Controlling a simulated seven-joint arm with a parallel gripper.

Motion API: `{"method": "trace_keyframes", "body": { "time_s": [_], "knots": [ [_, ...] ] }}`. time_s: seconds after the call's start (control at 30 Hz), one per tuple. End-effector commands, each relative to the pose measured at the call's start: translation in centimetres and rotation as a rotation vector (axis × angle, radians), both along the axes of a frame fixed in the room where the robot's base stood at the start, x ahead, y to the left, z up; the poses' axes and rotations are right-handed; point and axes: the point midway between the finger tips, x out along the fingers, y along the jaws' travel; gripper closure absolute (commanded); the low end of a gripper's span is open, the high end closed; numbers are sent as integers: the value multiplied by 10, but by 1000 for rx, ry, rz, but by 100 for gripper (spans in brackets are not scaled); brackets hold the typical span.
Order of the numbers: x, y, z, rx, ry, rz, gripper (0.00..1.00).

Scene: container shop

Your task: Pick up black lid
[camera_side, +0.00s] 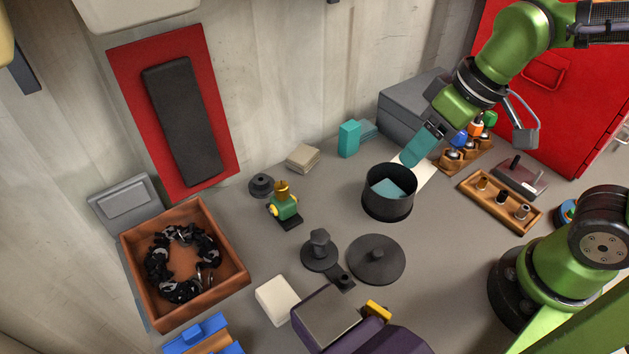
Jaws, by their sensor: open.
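A round black lid (376,260) with a small centre knob lies flat on the grey table, at the middle right. A black round pot (388,199) stands open just behind it, with something pale blue inside. My gripper (408,164) is at the end of the green arm, just above and behind the pot's far rim, apart from the lid. It is open, and I see nothing held in it. The fingertips are small and partly merge with the teal part of the gripper.
A black knobbed piece (320,250) stands close to the lid's left. A purple object (350,325) is in front. An orange tray (240,281) with black coiled items is at left. A wooden holder (530,223) stands at right. Bare table lies between pot and holder.

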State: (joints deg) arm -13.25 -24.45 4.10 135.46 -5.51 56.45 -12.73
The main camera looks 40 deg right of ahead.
Motion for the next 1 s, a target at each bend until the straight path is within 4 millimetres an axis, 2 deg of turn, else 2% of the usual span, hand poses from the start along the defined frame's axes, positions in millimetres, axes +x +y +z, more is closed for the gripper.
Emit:
{"method": "trace_keyframes", "body": {
  "time_s": [0.03,0.1,0.2,0.3,0.4,0.53,0.63,1.0],
  "knots": [
    [0,21,-11,-76,47,197,48],
    [-1,44,-22,-178,91,490,48],
    [-4,67,-32,-281,130,853,48],
    [-4,77,-35,-342,143,1113,48],
    [-3,77,-30,-376,133,1270,48],
    [-5,74,-31,-390,130,1366,48],
    [-5,74,-41,-391,130,1386,48],
    [-7,73,-119,-388,133,1382,48]
  ]
}}
